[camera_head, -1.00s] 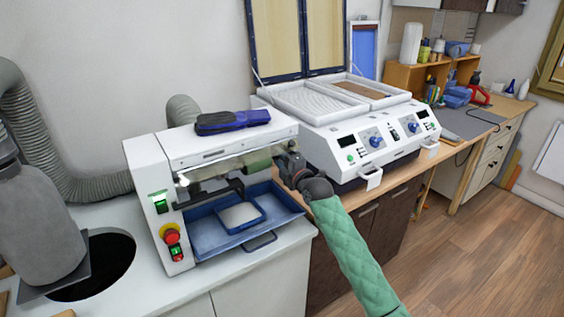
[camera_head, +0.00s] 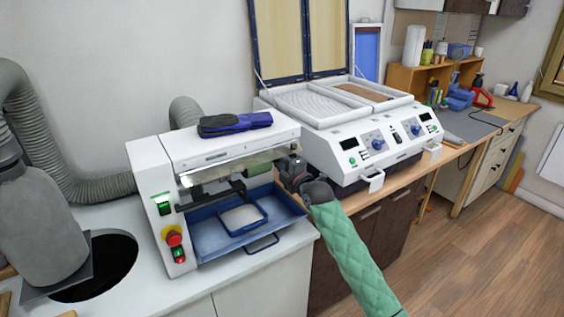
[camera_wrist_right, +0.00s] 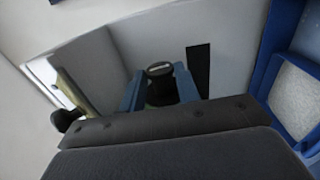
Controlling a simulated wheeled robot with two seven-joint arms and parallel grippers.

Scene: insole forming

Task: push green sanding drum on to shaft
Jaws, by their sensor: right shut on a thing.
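The white sanding machine (camera_head: 229,146) stands on the bench, with its metal guard along the front. My right gripper (camera_head: 293,172) is at the machine's right end, below the guard. In the right wrist view its two blue fingers (camera_wrist_right: 158,88) close on a dark, round-ended piece. A little of the green sanding drum (camera_wrist_right: 154,99) shows between the fingers. I cannot tell how far the drum sits on the shaft. My left gripper is not in view.
A blue tray (camera_head: 283,204) with a smaller pad tray (camera_head: 242,219) lies below the machine opening. Blue insoles (camera_head: 235,124) lie on the machine top. The white heating press (camera_head: 352,141) stands close on the right. A red stop button (camera_head: 174,239) is at the left.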

